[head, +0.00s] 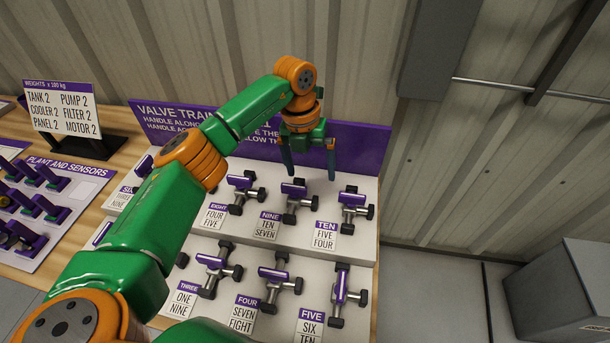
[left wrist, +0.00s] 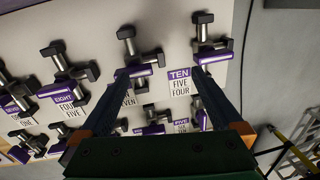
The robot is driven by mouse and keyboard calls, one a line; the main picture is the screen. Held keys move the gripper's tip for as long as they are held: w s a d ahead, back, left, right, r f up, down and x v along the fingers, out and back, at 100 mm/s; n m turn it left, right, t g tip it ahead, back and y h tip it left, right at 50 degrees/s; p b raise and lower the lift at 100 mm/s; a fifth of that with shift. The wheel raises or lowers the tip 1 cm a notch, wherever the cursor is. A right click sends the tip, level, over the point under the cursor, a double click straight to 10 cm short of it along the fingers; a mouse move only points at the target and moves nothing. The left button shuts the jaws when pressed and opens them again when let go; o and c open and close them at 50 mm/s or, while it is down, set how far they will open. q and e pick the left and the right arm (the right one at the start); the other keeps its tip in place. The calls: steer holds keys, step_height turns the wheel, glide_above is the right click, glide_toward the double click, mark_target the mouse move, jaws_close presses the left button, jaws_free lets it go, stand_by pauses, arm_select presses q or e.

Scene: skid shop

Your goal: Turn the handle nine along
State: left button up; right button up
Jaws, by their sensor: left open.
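Valve nine (head: 294,189) stands on the upper step of the white board, above its NINE label (head: 270,218). Its purple handle lies across the long pipe. In the left wrist view, handle nine (left wrist: 137,71) is by the left fingertip, and the finger partly covers its label. My left gripper (head: 311,173) is open and empty, fingers pointing down, above and behind valves nine and ten. I cannot tell whether a finger touches handle nine. In the left wrist view, the open fingers (left wrist: 162,72) straddle the TEN label. My right gripper is not in view.
Valve ten (head: 353,203) is close on the right and valve eight (head: 243,191) on the left. Valves three, four and five stand on the lower step; handle five (head: 341,284) lies along its pipe. A purple sign panel (head: 355,149) rises behind. A grey box (head: 555,295) stands right.

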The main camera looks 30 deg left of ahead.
mark_target(294, 186)
arm_select(q)
steer(key=shift+n+y, duration=0.5)
steer(key=shift+y, duration=0.2)
steer(key=a, duration=0.1)
steer(key=s+a, duration=0.1)
steer(key=a+r, duration=0.1)
steer(key=a, duration=0.1)
steer(key=shift+s, duration=0.25)
steer(key=f, duration=0.2)
steer(key=f+p, duration=0.2)
steer(key=f, duration=0.1)
steer(key=shift+s+d+f, duration=0.15)
steer(key=shift+d+f, duration=0.15)
steer(key=shift+d, duration=0.05)
steer(key=shift+a+f, duration=0.1)
steer(key=shift+f, duration=0.25)
steer(key=shift+r, duration=0.1)
steer(key=shift+c, duration=1.3)
steer(key=c, duration=1)
